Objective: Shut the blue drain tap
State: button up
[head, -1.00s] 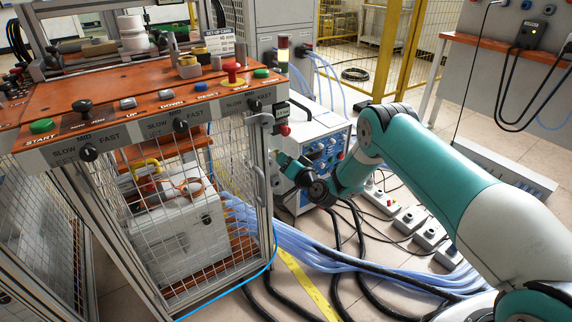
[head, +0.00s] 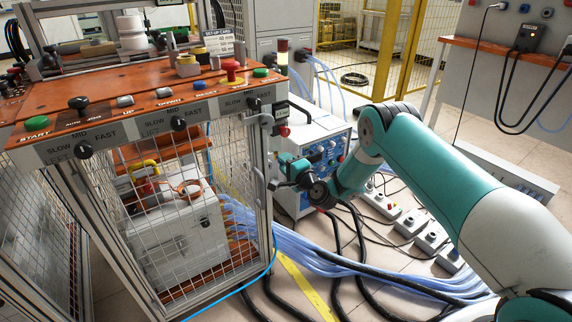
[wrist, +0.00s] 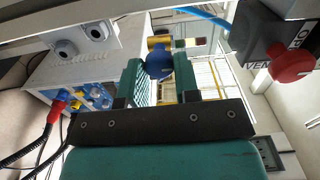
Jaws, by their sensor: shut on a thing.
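The blue drain tap (wrist: 158,62) shows in the wrist view between the two green fingers of my gripper (wrist: 160,76). Its handle is blue, with a brass-coloured fitting just beyond it. The fingers are closed on the blue handle, one on each side. In the head view my gripper (head: 283,184) is beside the right post of the mesh cage, in front of the blue-and-white unit. The tap cannot be made out there.
A red knob on a dark block (wrist: 294,62) is close at the right in the wrist view. The mesh cage (head: 180,215) stands left of my gripper. The blue-fronted unit (head: 318,160) is behind it. Pale blue hoses (head: 330,262) and black cables cross the floor below.

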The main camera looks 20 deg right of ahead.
jog(key=shift+a+m, duration=0.1)
jog(key=shift+m, duration=0.2)
jog(key=o, duration=0.9)
jog(key=shift+s, duration=0.1)
jog(key=b+v, duration=1.7)
jog(key=b, duration=0.8)
